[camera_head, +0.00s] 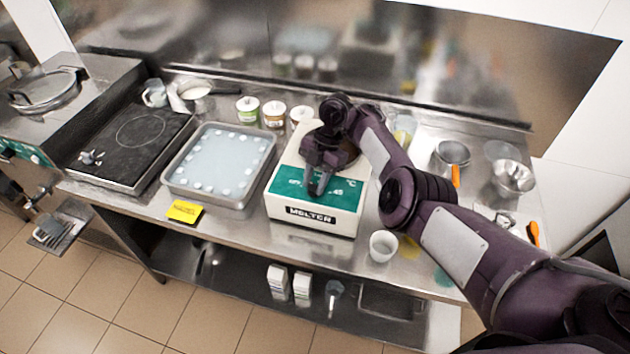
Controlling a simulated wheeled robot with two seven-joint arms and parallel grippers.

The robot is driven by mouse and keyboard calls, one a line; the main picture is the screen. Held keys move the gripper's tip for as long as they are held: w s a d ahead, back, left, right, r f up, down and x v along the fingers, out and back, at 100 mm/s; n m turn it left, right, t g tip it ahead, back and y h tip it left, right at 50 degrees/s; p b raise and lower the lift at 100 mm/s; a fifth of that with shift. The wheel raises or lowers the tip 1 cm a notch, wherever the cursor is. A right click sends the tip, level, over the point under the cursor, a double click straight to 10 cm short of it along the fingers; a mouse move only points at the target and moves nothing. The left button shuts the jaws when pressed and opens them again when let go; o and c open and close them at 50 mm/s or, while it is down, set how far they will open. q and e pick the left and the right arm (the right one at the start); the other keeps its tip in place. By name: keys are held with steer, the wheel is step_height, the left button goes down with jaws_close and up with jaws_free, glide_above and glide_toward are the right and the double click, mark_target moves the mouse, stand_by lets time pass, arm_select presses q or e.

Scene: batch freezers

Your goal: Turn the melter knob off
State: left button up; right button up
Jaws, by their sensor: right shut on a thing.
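The melter (283,198) is a cream box with a green front panel and a dark "MELTER" label, standing in the middle of the steel counter. My right gripper (319,186) is over its green panel, fingers pointing down toward the front. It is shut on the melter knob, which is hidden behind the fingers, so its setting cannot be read. My right arm comes in from the lower right and covers part of the melter's top and right side. My left gripper is not in view.
A tray with white pieces (204,203) stands left of the melter, beside a black hob (120,160). Several jars (274,113) stand behind. A white cup (383,246) is at the front right, metal bowls (513,177) farther right. A yellow note (184,211) lies at the front edge.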

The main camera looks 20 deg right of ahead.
steer(key=shift+n, duration=0.5)
steer(key=o, duration=1)
steer(key=shift+d, duration=0.1)
steer(key=v, duration=0.7)
steer(key=shift+w+r+b, duration=0.25)
steer(key=shift+r+b, duration=0.1)
